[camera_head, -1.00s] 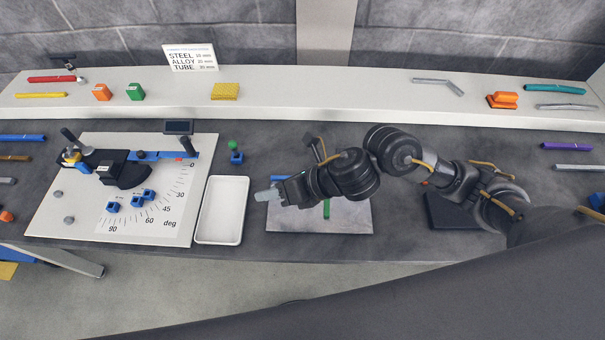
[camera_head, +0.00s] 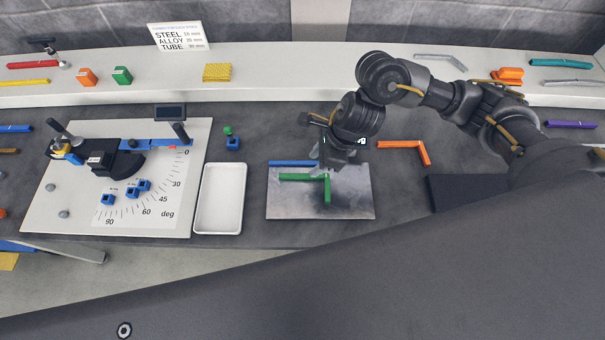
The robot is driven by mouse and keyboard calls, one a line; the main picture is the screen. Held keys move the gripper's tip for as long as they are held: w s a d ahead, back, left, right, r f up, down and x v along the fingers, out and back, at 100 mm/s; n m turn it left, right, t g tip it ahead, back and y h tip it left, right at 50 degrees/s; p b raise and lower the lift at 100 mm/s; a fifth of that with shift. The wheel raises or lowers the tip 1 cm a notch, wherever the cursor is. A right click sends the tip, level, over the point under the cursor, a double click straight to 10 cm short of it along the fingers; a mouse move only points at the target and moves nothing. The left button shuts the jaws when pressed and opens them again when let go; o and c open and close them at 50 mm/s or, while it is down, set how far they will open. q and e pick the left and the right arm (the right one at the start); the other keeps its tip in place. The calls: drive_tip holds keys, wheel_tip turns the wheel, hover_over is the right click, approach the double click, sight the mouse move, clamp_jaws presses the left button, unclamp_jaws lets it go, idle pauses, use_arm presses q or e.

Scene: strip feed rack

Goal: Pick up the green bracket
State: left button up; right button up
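The green bracket (camera_head: 302,178) is L-shaped and lies on the grey metal plate (camera_head: 350,203) in the middle of the bench. Its long leg runs left to right and its short leg points to the front. My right gripper (camera_head: 326,164) is just above and behind the bracket's corner, near the plate's back edge. Its fingers are partly hidden by its own body, so I cannot tell whether they are open or touch the bracket. My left gripper is not in view.
A blue bar (camera_head: 292,163) lies just behind the green bracket. An orange bracket (camera_head: 408,148) lies to the right of the plate. A white tray (camera_head: 241,200) stands to its left, beside the white angle board (camera_head: 50,210). A dark block (camera_head: 455,192) is at right.

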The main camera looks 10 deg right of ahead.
sight(304, 175)
drive_tip(key=shift+a+f, duration=0.15)
drive_tip(key=shift+f, duration=0.1)
drive_tip(key=p+x, duration=0.1)
drive_tip(key=x, duration=0.3)
drive_tip(key=shift+s+a+f+p, duration=0.15)
drive_tip(key=shift+a+f+p, duration=0.1)
drive_tip(key=shift+a+p, duration=0.05)
drive_tip(key=shift+a+f, duration=0.1)
drive_tip(key=shift+f, duration=0.2)
drive_tip(key=shift+c, duration=0.3)
clamp_jaws()
